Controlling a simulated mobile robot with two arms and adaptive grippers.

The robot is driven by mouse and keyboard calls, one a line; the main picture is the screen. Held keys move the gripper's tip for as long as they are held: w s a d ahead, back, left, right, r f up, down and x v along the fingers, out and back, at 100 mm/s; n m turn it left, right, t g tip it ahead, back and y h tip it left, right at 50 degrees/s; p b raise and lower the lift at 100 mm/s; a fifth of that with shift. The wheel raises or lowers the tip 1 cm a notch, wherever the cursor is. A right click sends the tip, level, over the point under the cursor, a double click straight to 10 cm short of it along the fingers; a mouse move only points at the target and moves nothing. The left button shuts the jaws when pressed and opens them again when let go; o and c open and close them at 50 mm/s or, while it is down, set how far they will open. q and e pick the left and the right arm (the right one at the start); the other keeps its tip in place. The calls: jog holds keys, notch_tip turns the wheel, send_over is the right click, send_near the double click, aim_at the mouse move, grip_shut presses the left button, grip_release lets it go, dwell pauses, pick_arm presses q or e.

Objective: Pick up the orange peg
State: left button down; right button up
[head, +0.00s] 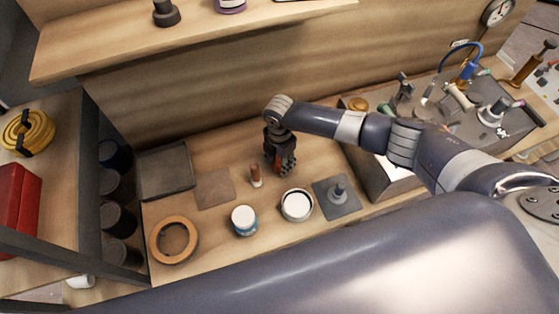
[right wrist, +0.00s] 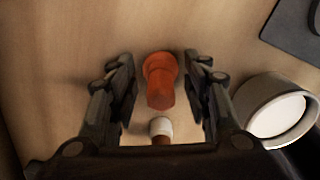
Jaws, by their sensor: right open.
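The orange peg (right wrist: 160,80) stands on the wooden bench in the right wrist view, a stepped shape with a wider collar. My right gripper (right wrist: 162,88) is open, its two fingers on either side of the peg with gaps showing; contact is not visible. In the head view my right gripper (head: 280,158) points down at the bench and largely hides the peg; only a reddish part shows among the fingers. My left gripper is not in view.
A brown and white small piece (head: 256,176) stands close left of the gripper. An open tin (head: 297,206), a white-lidded jar (head: 244,220), a grey plate with a post (head: 338,196) and a wooden ring (head: 173,240) lie nearby. A shelf (head: 120,42) overhangs behind.

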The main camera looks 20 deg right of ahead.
jog(key=c, duration=0.9)
jog(key=shift+c, duration=0.3)
jog(key=shift+r, duration=0.55)
notch_tip(320, 180, up, 8)
jog(key=shift+r+b, duration=0.15)
jog(key=shift+b, duration=0.45)
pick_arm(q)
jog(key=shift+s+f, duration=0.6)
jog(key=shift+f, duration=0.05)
pick_arm(e)
jog(key=shift+r, duration=0.35)
